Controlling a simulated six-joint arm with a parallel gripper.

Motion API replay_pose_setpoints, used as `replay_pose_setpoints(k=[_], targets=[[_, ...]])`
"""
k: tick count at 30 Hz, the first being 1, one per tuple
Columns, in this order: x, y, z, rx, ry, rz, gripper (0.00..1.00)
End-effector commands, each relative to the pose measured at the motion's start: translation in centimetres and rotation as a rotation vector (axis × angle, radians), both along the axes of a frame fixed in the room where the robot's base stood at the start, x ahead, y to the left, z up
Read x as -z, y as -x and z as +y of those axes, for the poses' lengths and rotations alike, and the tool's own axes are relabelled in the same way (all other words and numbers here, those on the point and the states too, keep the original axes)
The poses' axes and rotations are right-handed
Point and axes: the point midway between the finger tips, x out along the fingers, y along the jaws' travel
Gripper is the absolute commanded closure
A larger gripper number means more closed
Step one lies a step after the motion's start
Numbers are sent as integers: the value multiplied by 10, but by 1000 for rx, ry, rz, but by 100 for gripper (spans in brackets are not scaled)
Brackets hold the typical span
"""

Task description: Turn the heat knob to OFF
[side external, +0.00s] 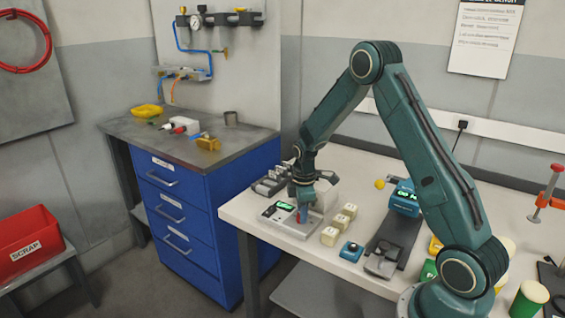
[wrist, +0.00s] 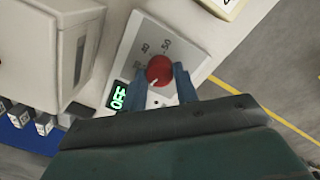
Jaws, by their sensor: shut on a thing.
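The red heat knob (wrist: 159,69) sits on a pale control panel (wrist: 205,62) with printed numbers beside it. My gripper (wrist: 161,76) has its two blue fingers closed on either side of the knob. A short white pointer mark shows on the knob, towards its lower side in the wrist view. A small green lit display (wrist: 118,95) is beside the knob; I cannot read it surely. In the side view my gripper (side external: 304,212) points down onto the panel (side external: 271,222) at the bench's front left, and its fingers mostly hide the knob.
Several cream blocks (side external: 330,236) stand just right of the panel. A blue button box (side external: 351,251) is nearer the front edge. A grey-white housing (wrist: 62,50) stands close beside the panel.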

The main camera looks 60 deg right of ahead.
Motion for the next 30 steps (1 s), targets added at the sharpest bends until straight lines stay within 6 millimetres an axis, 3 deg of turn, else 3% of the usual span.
replay_pose_setpoints(k=[6,7,10,23,30], targets=[[-1,-1,0,-1,1,-3,93],[-1,-1,0,-1,1,-3,66],[-1,-1,0,-1,1,-2,49],[-4,0,0,1,1,-2,49],[-23,0,0,1,2,-4,49]])
